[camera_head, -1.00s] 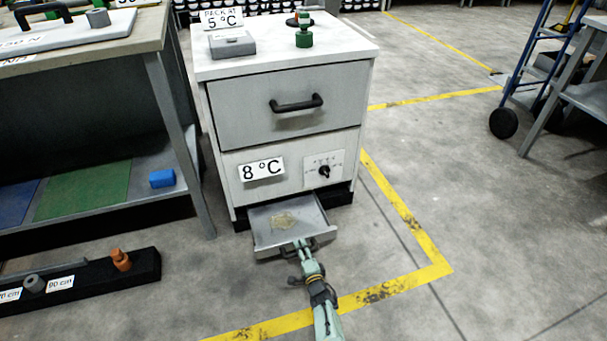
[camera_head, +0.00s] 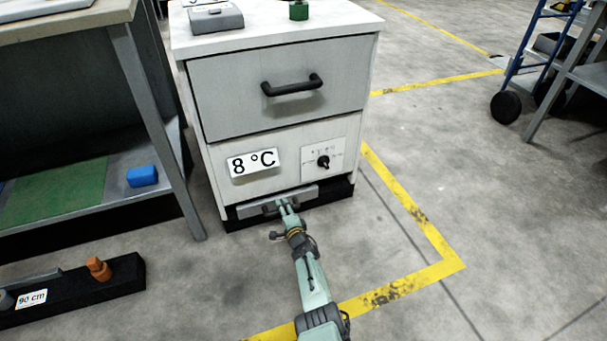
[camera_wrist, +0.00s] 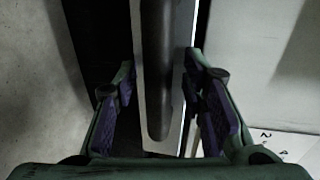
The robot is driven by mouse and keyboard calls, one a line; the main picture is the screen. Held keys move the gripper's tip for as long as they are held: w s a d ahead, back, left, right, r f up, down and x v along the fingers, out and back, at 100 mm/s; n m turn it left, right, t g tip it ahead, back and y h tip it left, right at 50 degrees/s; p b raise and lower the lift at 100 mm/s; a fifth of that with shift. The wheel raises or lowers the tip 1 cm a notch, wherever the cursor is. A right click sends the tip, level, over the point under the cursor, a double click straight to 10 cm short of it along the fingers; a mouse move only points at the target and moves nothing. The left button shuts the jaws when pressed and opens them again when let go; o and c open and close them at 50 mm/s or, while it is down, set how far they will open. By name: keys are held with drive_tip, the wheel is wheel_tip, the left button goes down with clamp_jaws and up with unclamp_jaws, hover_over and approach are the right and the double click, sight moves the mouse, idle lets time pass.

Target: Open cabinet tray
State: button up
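The cabinet (camera_head: 280,130) is a white unit with a drawer above and a low tray at its base. The tray's grey front (camera_head: 305,194) sits almost flush with the base, so its inside is hidden. My gripper (camera_head: 285,204) is at the tray's dark handle (camera_head: 268,208). In the wrist view the handle (camera_wrist: 156,70) runs between the two purple-padded fingers (camera_wrist: 160,88), with gaps on both sides. The gripper looks open around the handle. The upper drawer (camera_head: 280,90) is shut, with its own black handle.
An "8 °C" sign (camera_head: 253,163) and a dial (camera_head: 323,162) are above the tray. A workbench (camera_head: 150,100) stands left, with a black rack (camera_head: 75,288) on the floor before it.

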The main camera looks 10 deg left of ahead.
drive_tip(key=p, duration=0.1)
drive_tip(key=r+p, duration=0.1)
drive_tip(key=p, duration=0.1)
drive_tip(key=shift+s+d, duration=0.2)
drive_tip(key=shift+s, duration=0.05)
drive_tip(key=p+v, duration=0.9)
drive_tip(key=w+d+r+n+t+h, duration=0.1)
drive_tip(key=w+r, duration=0.4)
drive_tip(key=r, duration=0.3)
drive_tip(key=w+d+r+n+t+h, duration=0.1)
drive_tip(key=w+r+h, duration=0.1)
drive_tip(key=w+r, duration=0.4)
drive_tip(key=shift+r+n+t+b, duration=0.4)
drive_tip(key=shift+r+b, duration=0.05)
drive_tip(key=shift+r, duration=0.95)
drive_tip(key=shift+d, duration=0.1)
